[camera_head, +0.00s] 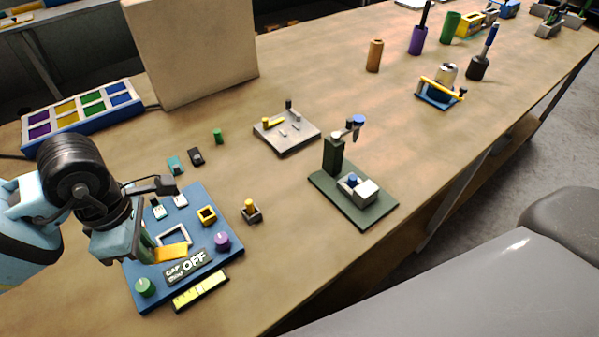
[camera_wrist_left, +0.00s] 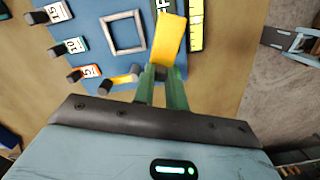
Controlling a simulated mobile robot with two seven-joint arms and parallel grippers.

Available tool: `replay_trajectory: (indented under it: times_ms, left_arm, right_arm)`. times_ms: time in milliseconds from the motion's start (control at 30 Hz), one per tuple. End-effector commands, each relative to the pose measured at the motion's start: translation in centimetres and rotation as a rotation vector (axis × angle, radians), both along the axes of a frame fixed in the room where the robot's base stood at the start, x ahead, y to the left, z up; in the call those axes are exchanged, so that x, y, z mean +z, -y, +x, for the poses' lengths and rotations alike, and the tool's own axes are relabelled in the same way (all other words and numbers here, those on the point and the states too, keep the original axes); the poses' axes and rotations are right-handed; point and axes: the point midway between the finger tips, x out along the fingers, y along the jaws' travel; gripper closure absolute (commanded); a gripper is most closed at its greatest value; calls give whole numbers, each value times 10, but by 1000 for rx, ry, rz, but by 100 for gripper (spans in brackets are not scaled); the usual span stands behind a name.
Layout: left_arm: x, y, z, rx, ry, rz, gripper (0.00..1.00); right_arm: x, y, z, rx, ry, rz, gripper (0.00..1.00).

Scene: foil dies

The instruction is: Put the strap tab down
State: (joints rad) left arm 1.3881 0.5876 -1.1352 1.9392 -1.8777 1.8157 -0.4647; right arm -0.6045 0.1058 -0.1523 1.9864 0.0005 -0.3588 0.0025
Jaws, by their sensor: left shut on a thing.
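In the left wrist view the strip (camera_wrist_left: 168,38) sticks out beyond the green fingertips (camera_wrist_left: 161,73), beside a pale square frame (camera_wrist_left: 123,14). I cannot tell whether the strip touches the board.
The board carries a green knob (camera_head: 145,287), a purple knob (camera_head: 222,241) and a yellow square ring (camera_head: 207,215). A yellow ruler (camera_head: 201,291) lies along its front edge.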

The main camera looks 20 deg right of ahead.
Motion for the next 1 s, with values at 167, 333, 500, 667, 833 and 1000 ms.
replay_trajectory:
  times_ms: [167,333,500,667,833,1000]
  left_arm:
    - [-7,-21,-11,-344,10,-2,100]
    - [-11,-39,-22,-676,23,0,100]
    - [-14,-56,-33,-1001,30,5,100]
    - [-15,-68,-42,-1252,36,10,100]
    - [-16,-75,-48,-1408,37,14,100]
    - [-16,-77,-49,-1456,38,15,100]
  right_arm:
    - [-6,0,-6,1,-14,0,64]
    - [-10,0,-9,3,-23,-2,64]
    - [-13,1,-11,7,-28,-3,64]
    - [-15,1,-13,8,-33,-3,64]
    - [-16,1,-12,8,-33,-3,64]
    - [-16,1,-10,8,-29,-2,64]
